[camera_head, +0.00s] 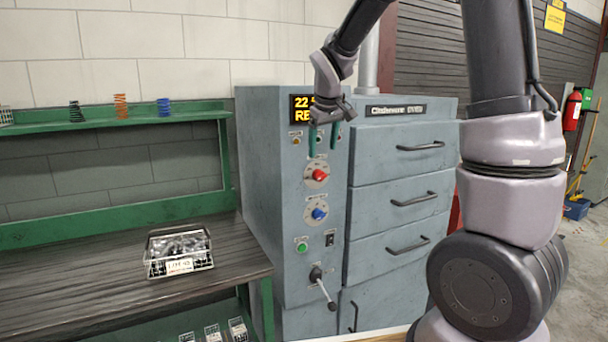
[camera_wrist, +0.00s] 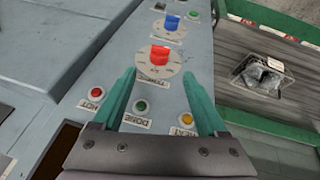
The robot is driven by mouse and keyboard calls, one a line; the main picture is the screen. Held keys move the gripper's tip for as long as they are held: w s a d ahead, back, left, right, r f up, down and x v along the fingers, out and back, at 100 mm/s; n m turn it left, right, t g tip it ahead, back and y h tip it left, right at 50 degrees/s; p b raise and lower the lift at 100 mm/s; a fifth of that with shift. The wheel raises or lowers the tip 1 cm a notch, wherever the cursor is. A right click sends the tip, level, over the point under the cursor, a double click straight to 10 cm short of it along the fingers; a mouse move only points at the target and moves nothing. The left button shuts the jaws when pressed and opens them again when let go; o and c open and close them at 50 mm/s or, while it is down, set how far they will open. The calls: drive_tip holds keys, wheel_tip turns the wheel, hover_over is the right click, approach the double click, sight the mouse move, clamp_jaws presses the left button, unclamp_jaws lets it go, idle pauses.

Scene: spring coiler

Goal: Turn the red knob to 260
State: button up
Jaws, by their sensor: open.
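The red knob (camera_head: 319,174) sits on a pale round dial on the grey machine's front panel, above the blue knob (camera_head: 319,214). In the wrist view the red knob (camera_wrist: 159,55) shows upside down beyond my fingertips, near the middle. My gripper (camera_head: 322,142) has two green fingers pointing down in front of the panel, above the red knob. In the wrist view my gripper (camera_wrist: 162,85) is open, with nothing between the fingers touching the knob. The display (camera_head: 303,108) is partly hidden by my arm; "22" and "RE" show. The dial's numbers are too small to read.
A green button (camera_head: 302,246), a black switch (camera_head: 329,239) and a lever (camera_head: 322,286) are lower on the panel. Drawers with handles (camera_head: 420,146) are to the right. A wire basket (camera_head: 179,252) stands on the bench at left. The space before the panel is clear.

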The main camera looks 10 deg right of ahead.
sight(320, 174)
drive_tip(key=x, duration=1)
drive_tip(key=shift+d+f, duration=0.1)
clamp_jaws()
